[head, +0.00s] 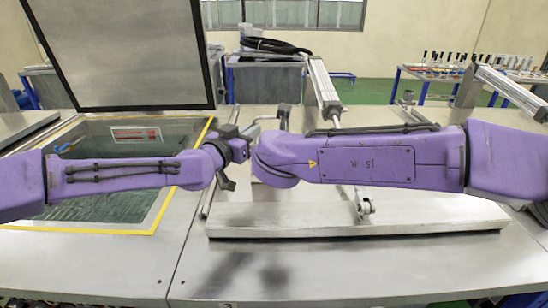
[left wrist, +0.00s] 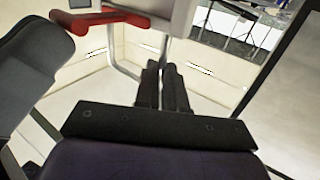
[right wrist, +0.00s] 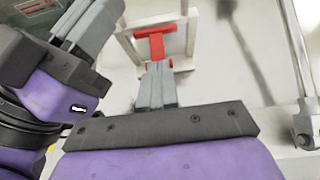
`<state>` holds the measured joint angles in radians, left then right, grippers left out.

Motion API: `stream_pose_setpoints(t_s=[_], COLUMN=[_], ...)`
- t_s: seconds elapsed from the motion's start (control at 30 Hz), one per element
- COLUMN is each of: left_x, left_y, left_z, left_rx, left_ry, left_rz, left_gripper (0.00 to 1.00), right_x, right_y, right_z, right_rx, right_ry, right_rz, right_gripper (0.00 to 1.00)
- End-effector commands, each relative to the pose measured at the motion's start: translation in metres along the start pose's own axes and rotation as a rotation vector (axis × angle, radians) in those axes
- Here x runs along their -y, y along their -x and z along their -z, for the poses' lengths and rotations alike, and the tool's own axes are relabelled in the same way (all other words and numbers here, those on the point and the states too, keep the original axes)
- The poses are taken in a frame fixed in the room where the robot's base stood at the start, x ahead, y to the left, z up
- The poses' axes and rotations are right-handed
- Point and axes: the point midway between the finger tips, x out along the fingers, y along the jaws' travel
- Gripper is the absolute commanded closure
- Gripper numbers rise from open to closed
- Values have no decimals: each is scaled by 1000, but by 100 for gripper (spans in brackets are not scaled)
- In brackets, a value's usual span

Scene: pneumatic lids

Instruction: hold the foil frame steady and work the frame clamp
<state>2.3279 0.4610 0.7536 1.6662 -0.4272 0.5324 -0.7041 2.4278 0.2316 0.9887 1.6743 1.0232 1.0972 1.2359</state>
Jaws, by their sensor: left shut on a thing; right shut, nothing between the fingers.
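The pale foil frame (right wrist: 190,37) shows in the right wrist view, with the red frame clamp (right wrist: 155,46) across it. In the left wrist view the frame's metal tube (left wrist: 113,50) runs above the fingers, and a red bar of the clamp (left wrist: 115,16) is at upper left. My left gripper (left wrist: 163,70) is shut on what looks like a thin part of the frame; the contact is hard to see. My right gripper (right wrist: 157,68) is shut and empty, its fingertips close to the clamp's lower end. In the head view the arms mostly hide frame and clamp.
A tank (head: 160,210) with a yellow edge and a raised lid (head: 125,50) is at the left. A flat metal plate (head: 300,222) lies on the steel counter at centre right. A cylinder (head: 322,85) stands behind my right arm. The front counter is clear.

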Motion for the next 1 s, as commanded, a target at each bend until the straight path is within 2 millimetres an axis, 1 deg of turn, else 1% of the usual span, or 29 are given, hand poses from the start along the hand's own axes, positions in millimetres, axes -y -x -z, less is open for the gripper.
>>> stream_pose_setpoints(t_s=[0.17, 0.4, 0.73, 1.0], left_x=[0, 0, 0, 0], left_y=[0, 0, 0, 0], left_z=[0, 0, 0, 0], left_rx=[1, 1, 1, 1], left_ry=[0, 0, 0, 0], left_rz=[0, -1, -1, -1], left_gripper=[100, 100, 100, 100], right_x=[0, 0, -1, 0], right_y=[-3, -11, -30, -46], right_z=[8, 23, 42, 51], right_rx=[74, 236, 244, 245], right_ry=[4, 1, -2, -2], right_rz=[3, -4, -5, -4], right_gripper=[100, 100, 100, 100])
